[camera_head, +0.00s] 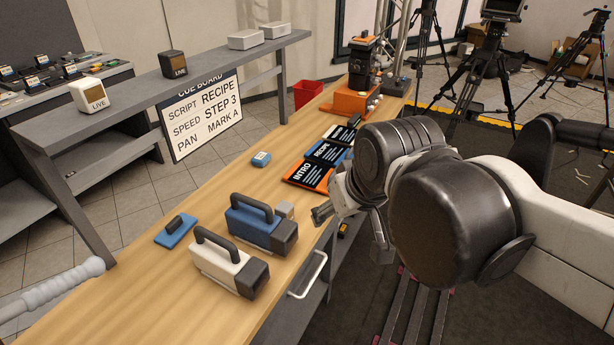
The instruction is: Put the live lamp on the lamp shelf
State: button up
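Two small box lamps marked LIVE stand on the long grey shelf (215,62) at the upper left. One is a white lamp (92,95) near the shelf's left end. The other is a dark lamp (173,65) farther along. Neither lamp shows a clear glow. I cannot tell which part of the grey unit is the lamp shelf. My gripper (321,213) is over the right edge of the wooden table, pointing left, far from both lamps. My arm partly covers it, and I cannot tell whether its fingers are open or hold anything.
A white case (222,262) and blue case (258,227), both handled, stand on the wooden table (130,270), left of my gripper. A cue board (203,115) fronts the shelf.

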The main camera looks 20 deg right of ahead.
jog(key=shift+o, duration=0.5)
jog(key=shift+s+d+f+m+t, duration=0.1)
jog(key=shift+s+f+m+t, duration=0.2)
jog(key=shift+s, duration=0.45)
jog(key=shift+s+d+f+m+t, duration=0.1)
jog(key=shift+s+f+m+t, duration=0.2)
jog(key=shift+s, duration=0.4)
jog(key=shift+w+a, duration=0.1)
